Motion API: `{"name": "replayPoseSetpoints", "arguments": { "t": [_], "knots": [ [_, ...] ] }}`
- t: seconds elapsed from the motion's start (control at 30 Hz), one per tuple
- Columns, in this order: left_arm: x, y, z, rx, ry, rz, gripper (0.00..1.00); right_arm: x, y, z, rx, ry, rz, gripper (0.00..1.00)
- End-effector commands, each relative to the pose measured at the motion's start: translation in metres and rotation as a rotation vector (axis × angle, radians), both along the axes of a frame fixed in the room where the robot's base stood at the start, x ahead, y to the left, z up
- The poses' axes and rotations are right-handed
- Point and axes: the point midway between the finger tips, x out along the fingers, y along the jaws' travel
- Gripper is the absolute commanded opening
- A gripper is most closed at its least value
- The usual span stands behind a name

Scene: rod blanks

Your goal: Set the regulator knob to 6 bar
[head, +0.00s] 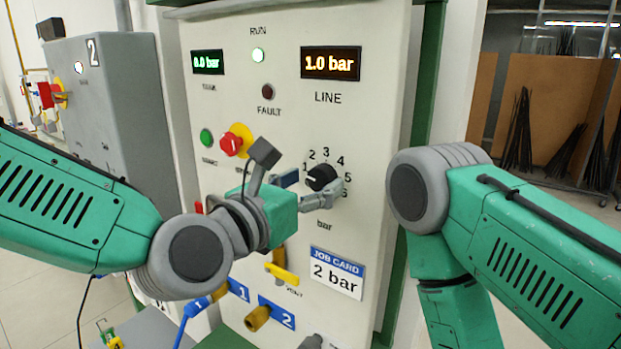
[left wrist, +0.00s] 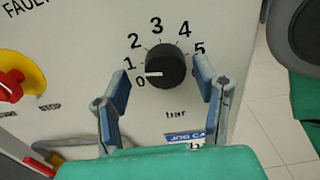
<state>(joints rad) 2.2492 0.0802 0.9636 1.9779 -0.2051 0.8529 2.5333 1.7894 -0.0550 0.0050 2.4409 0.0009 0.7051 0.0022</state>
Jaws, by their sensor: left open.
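The black regulator knob (head: 321,178) sits on the white panel inside a scale of numbers; it also shows in the left wrist view (left wrist: 168,64). Its white pointer mark faces left, near the 0 and 1. The line display (head: 331,63) reads 1.0 bar. My left gripper (head: 311,188) is open in front of the panel. In the left wrist view, its blue-grey fingers (left wrist: 162,82) stand either side of the knob, apart from it. The 6 is hidden there behind the right finger. My right arm shows, but its gripper does not.
A job card (head: 337,273) below the knob reads 2 bar. A red stop button (head: 231,144) on yellow is left of the knob. A yellow valve handle (head: 282,273) and hose ports are below. A grey cabinet (head: 117,105) stands left.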

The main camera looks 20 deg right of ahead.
Motion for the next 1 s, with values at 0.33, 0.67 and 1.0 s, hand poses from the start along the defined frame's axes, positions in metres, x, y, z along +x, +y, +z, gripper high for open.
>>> {"name": "replayPoseSetpoints", "arguments": {
  "t": [0.33,0.67,1.0],
  "knots": [
    [0.0013,-0.0018,-0.0006,0.001,0.001,-0.001,0.41,0.0000,-0.0003,0.0003,0.000,0.000,-0.001,0.40],
    [0.0000,0.0009,-0.0006,0.001,-0.001,-0.001,0.07,0.0000,-0.0002,0.0001,0.000,0.000,0.000,0.40],
    [0.0003,0.0029,-0.0015,0.063,-0.081,-0.002,0.06,0.0000,-0.0002,-0.0042,0.000,0.000,0.000,0.40]
  ]
}}
